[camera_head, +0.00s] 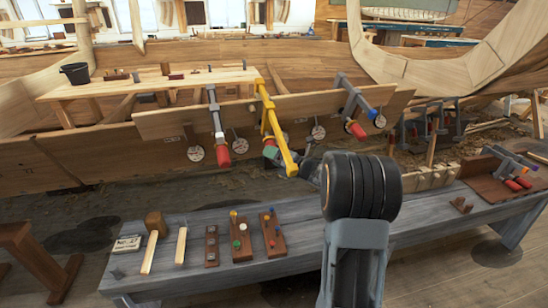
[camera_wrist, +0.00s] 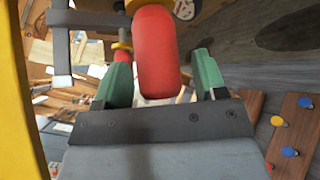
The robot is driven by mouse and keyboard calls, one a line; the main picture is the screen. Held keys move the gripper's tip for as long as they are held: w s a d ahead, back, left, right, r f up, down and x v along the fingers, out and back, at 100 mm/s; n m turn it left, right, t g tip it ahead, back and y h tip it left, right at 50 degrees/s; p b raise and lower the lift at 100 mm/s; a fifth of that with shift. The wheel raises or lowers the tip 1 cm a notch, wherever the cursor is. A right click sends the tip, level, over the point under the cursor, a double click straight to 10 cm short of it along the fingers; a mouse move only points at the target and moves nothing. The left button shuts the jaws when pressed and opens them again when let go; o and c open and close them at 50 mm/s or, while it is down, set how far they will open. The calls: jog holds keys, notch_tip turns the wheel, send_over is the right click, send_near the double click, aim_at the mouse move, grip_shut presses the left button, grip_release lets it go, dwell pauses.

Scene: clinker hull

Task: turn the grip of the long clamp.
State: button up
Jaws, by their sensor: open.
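The long clamp (camera_head: 274,122) is yellow and sits on the plank's upper edge. Its bar slants down towards me, and a yellow strip (camera_wrist: 18,90) shows at the left of the wrist view. A red grip (camera_wrist: 155,52) stands between the green fingers of my gripper (camera_wrist: 162,82), one finger on each side. The fingers are open and apart, and I cannot tell whether either touches the grip. In the head view, my gripper (camera_head: 272,153) is partly hidden behind the yellow bar, and only a bit of red shows there.
A grey clamp with a red grip (camera_head: 223,157) hangs left of the yellow one, and another (camera_head: 356,130) hangs right. Round dials (camera_head: 319,132) hang along the plank (camera_head: 160,125). A grey bench (camera_head: 330,250) with mallet, chisel and peg blocks stands in front.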

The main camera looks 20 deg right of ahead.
jog(key=c, duration=0.9)
jog(key=shift+f+b, duration=0.1)
jog(key=shift+b, duration=0.2)
jog(key=shift+f+y+b, duration=0.15)
jog(key=shift+y+b, duration=0.25)
jog(key=shift+b, duration=0.35)
jog(key=shift+m+y+b, duration=0.4)
jog(key=shift+y+b, duration=0.2)
jog(key=shift+b, duration=0.3)
jog(key=m+y+b, duration=0.1)
jog(key=b, duration=0.1)
jog(key=shift+t+y+b, duration=0.4)
jog(key=shift+r+y+b, duration=0.2)
jog(key=shift+y+b, duration=0.1)
jog(key=shift+b, duration=0.2)
